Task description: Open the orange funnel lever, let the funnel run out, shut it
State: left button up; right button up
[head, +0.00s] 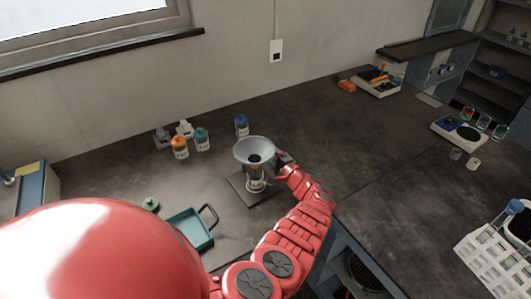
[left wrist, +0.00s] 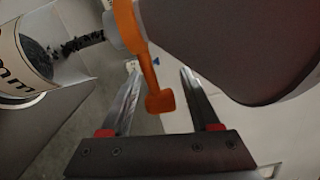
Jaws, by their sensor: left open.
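The grey funnel (head: 254,145) stands on a stand over a dark base plate (head: 240,190), with a labelled jar (head: 257,184) beneath it. In the left wrist view, the orange lever (left wrist: 153,80) sits on the funnel's spout and sticks out crosswise to it. A stream of dark grains (left wrist: 85,42) runs from the spout into the clear labelled jar (left wrist: 35,55), which holds dark grains. My left gripper (left wrist: 160,75) is open, its fingers either side of the lever's end; I see no clear contact. In the head view, this gripper (head: 282,159) is at the funnel's right side. My right gripper is not in view.
Scales (head: 460,134) and a white tube rack (head: 497,252) are at the right. The dark bench between is mostly clear.

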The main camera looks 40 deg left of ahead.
pick_arm(q)
grip_shut()
dwell(0.3)
dwell(1.2)
